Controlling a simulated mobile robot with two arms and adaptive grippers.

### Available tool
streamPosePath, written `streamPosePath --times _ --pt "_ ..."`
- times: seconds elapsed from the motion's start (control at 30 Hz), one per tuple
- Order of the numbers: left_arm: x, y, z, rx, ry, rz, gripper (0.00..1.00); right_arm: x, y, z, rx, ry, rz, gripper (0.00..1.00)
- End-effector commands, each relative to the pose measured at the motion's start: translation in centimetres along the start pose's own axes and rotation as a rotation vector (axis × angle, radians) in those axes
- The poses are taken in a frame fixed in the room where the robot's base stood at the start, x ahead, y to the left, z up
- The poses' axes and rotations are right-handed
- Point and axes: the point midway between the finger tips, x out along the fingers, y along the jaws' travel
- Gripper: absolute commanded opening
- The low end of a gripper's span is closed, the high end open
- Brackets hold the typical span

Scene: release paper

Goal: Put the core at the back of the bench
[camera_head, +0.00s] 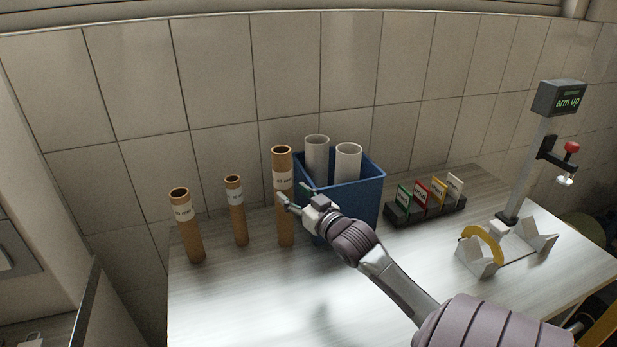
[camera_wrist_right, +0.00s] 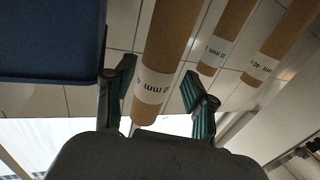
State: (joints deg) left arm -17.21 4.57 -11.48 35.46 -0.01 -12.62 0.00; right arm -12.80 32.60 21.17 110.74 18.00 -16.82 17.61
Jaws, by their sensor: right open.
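Three brown cardboard cores with white labels stand upright on the left part of the bench (camera_head: 235,310): a wide one (camera_head: 193,238), a thin one (camera_head: 238,220) and a tall one (camera_head: 285,220) beside the blue bin. My right gripper (camera_head: 294,193) is open at the tall core's upper part, near its label. In the right wrist view, the tall core (camera_wrist_right: 172,40) shows between the two spread fingers (camera_wrist_right: 158,75); I cannot tell whether they touch it. My left gripper is not in view.
The blue bin (camera_head: 367,190) holds two pale tubes (camera_head: 317,160), close to my right gripper. To the right are a black rack (camera_head: 430,212) of coloured cards, a stand with an "arm up" display (camera_head: 559,98) and white V-shaped holders (camera_head: 480,258). The front left bench is clear.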

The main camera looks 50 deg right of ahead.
Motion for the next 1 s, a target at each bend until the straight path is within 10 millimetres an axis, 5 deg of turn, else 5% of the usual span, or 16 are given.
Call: streamPosePath --times 0.2,0.4,1.0 --pt "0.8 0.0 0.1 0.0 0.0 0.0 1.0 -4.6 0.0 0.2 0.0 -0.002 -0.001 0.56" --pt "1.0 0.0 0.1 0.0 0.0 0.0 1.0 -6.7 0.0 0.1 0.001 -0.001 0.0 0.56" --pt "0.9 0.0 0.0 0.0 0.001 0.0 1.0 -7.0 0.0 -0.1 0.0 0.001 0.0 0.56"
